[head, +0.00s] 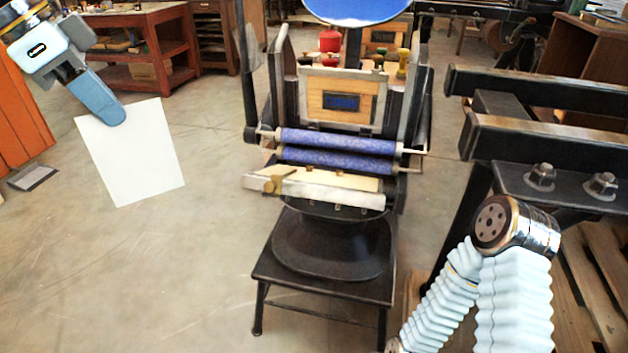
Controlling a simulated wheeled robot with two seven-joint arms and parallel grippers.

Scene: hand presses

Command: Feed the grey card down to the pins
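The card (132,155), pale and nearly white in this light, hangs in the air at the left of the head view, slightly tilted. My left gripper (112,113) comes from the upper left and is shut on the card's upper edge. The hand press (340,95) stands at the centre, well to the right of the card. Below its blue rollers (335,150) is a pale, sloped bed (325,180) with small brownish bits on it. I cannot tell for sure which of these are the pins. My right gripper is out of view; only my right arm shows at the lower right.
The press stands on a dark stool (320,280). A round blue disc (357,10) tops it. A heavy black metal frame with bolts (541,177) stands close on the right. A red workbench (140,45) is at the back left. The floor between card and press is clear.

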